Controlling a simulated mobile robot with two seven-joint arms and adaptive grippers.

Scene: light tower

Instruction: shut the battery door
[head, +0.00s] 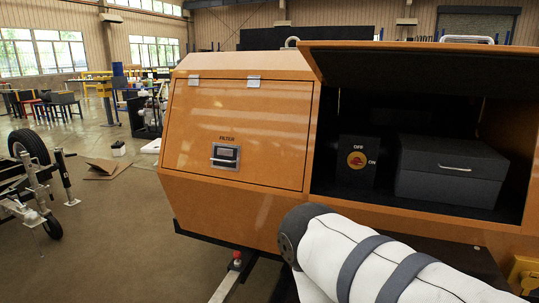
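The battery door (425,63) is the raised panel above the right-hand compartment of the orange machine. It is swung up, and its shaded underside faces me. Below it the compartment stands open. Inside are a dark box with a small handle (451,172) and a red switch (356,160) marked OFF and ON. A white arm link of mine with grey bands (375,262) crosses the lower right, in front of the machine and below the opening. Neither of my grippers is in view.
A shut orange door marked FILTER (238,132), with a latch (225,155), is left of the opening. A trailer with a black wheel (29,149) stands at the far left.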

